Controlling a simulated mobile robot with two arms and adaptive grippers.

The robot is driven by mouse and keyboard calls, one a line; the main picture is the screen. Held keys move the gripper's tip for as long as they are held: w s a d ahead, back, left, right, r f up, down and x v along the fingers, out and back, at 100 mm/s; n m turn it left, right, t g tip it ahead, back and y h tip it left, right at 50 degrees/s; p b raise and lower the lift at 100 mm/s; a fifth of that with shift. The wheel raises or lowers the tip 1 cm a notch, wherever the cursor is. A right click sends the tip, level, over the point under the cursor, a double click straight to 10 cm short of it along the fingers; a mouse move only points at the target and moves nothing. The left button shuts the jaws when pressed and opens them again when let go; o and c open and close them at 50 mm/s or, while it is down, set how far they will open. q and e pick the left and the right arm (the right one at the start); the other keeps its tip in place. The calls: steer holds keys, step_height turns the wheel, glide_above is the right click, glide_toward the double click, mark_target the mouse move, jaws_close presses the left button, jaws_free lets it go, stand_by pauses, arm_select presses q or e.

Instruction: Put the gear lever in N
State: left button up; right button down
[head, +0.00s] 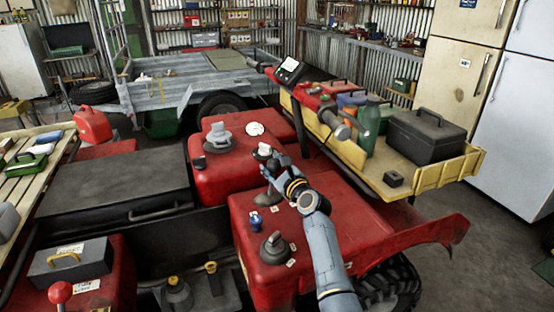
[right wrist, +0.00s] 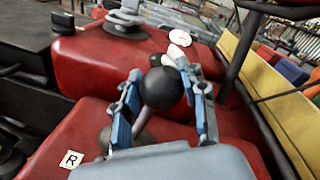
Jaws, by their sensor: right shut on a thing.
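The gear lever shows in the right wrist view as a round black knob (right wrist: 163,89) on a pale shaft. The shaft leans up and to the right from a dark base, partly hidden behind my gripper. In the head view the lever's dark base (head: 268,197) sits on the red fender. My right gripper (head: 270,168) is closed on the knob; its blue-padded fingers (right wrist: 163,100) stand on both sides of it. A white R label (right wrist: 71,160) lies on the red fender, left of the lever's base. No N label is readable. My left gripper is not in view.
A blue knob (head: 256,222) and another dark lever base (head: 275,248) are on the near red fender. A yellow rack (head: 469,161) with a black toolbox (head: 427,137) stands close on the right.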

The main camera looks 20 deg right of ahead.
steer(key=shift+a+n+p, duration=0.45)
steer(key=shift+a+n, duration=0.05)
steer(key=shift+a, duration=0.25)
steer(key=shift+a+n, duration=0.15)
steer(key=shift+n, duration=0.15)
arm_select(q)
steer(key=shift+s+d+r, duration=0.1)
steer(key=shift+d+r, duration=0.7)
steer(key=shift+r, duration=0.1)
arm_select(e)
steer(key=shift+f, duration=0.1)
steer(key=c, duration=0.7)
jaws_free()
steer(key=shift+s, duration=0.1)
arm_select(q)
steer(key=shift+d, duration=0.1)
arm_select(e)
steer(key=s, duration=0.4)
steer(key=s+d, duration=0.1)
steer(key=s, duration=0.7)
steer(key=shift+d+r, duration=0.4)
